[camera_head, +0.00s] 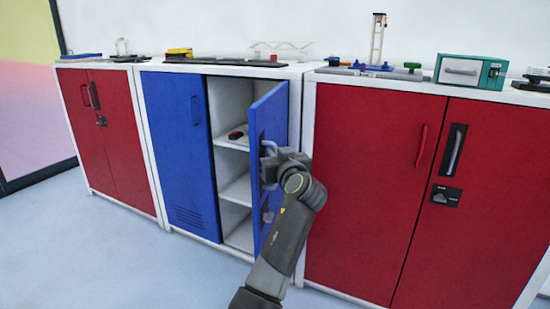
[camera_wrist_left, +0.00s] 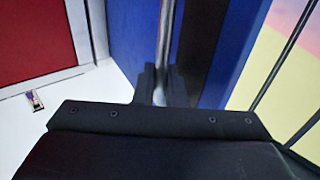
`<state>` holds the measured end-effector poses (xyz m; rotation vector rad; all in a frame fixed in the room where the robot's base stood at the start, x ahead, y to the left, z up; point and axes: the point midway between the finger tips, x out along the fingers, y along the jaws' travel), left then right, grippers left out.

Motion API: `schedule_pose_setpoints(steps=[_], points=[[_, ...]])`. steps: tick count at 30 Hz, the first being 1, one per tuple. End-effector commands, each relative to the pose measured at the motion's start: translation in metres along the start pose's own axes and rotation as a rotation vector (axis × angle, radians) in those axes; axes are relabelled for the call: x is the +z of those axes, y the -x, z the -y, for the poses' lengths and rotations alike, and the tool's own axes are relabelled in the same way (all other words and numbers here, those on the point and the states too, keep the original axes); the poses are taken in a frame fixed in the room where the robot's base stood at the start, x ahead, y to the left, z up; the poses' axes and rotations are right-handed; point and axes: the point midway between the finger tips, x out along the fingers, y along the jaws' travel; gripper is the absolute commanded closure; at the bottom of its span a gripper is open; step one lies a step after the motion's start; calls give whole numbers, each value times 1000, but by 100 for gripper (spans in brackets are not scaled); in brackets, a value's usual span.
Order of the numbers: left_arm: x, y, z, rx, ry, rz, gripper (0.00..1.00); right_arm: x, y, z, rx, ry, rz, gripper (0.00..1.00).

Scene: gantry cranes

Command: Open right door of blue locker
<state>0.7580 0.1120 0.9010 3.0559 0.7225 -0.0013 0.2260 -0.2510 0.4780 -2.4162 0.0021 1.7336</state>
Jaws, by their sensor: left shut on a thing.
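The blue locker's right door (camera_head: 272,130) stands partly open, swung outward toward me. Its closed left door (camera_head: 180,150) has a blue handle. My left gripper (camera_head: 268,158) is shut on the right door's handle (camera_head: 267,146). In the left wrist view the metal handle (camera_wrist_left: 167,35) runs between the fingers of the gripper (camera_wrist_left: 160,85), with the blue door (camera_wrist_left: 235,40) beside it. The opening shows white shelves (camera_head: 237,190) and a small dark red object (camera_head: 236,135) on one of them. My right gripper is not in view.
A red locker (camera_head: 375,180) stands close on the right, and another red locker (camera_head: 110,135) on the left, both closed. Models and a teal box (camera_head: 470,71) stand on the tops. The floor (camera_head: 110,250) in front is clear.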

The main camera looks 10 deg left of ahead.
Motion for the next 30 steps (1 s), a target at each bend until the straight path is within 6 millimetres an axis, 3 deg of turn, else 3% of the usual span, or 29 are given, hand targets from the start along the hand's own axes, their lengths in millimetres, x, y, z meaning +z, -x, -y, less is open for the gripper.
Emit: schedule_pose_setpoints(steps=[1, 15, 16, 19, 30], points=[[-7, -1, -1, 3, 2, -15, 100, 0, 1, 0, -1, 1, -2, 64], [-8, -1, 0, -1, 2, -16, 100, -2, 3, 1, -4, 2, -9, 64], [-8, -1, 0, -1, 2, -16, 87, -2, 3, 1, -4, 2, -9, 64], [-6, -1, 0, -2, 1, -13, 74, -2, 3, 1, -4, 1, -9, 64], [-2, 6, -1, -1, 2, -5, 74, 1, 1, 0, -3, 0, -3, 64]])
